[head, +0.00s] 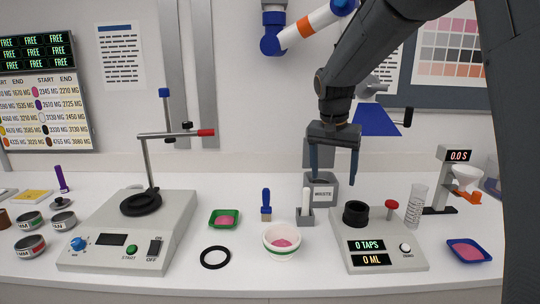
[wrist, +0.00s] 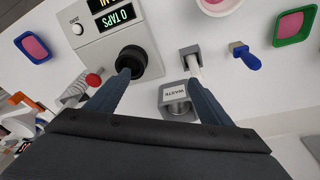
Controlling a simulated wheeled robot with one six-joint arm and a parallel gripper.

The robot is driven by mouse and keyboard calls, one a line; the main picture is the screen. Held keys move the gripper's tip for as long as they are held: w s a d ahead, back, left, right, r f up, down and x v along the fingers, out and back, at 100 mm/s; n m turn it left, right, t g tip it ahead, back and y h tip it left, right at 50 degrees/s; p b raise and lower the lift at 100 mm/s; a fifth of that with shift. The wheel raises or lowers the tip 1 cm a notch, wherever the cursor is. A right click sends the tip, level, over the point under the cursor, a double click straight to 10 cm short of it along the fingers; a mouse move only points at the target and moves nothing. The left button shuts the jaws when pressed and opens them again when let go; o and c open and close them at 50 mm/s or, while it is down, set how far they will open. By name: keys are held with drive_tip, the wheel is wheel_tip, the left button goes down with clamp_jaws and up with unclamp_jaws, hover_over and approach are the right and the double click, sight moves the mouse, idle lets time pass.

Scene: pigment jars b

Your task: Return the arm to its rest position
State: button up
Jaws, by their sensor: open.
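My gripper (head: 334,165) hangs over the back of the white bench with its two blue fingers pointing down and apart. It is open, with nothing between the fingers. In the head view it is in front of and above the grey waste bin (head: 321,190). In the wrist view the two fingers (wrist: 162,88) spread toward the tapping machine (wrist: 104,40) and the white-handled tool in its grey holder (wrist: 190,52). My arm comes down from the upper right of the head view.
The tapping machine (head: 381,257) with its black cup stands at right, beside a clear cylinder (head: 416,207). A white bowl (head: 282,240) with pink powder, a green tray (head: 223,225) and a black ring (head: 215,257) lie mid-bench. A stirrer device (head: 130,230) stands left; a blue tray (head: 469,251) lies right.

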drive_tip(key=s+f+n, duration=0.1)
drive_tip(key=s+f, duration=0.4)
drive_tip(key=s, duration=0.4)
drive_tip(key=s+d+f+n, duration=0.1)
drive_tip(key=s+f+n, duration=0.1)
drive_tip(key=s+f, duration=0.3)
drive_tip(key=s+f+n+g+y, duration=0.1)
drive_tip(key=s+f, duration=0.4)
drive_tip(key=s, duration=0.8)
drive_tip(key=shift+s+d+f+n, duration=0.25)
drive_tip(key=shift+s+d+n, duration=0.05)
drive_tip(key=shift+n, duration=0.4)
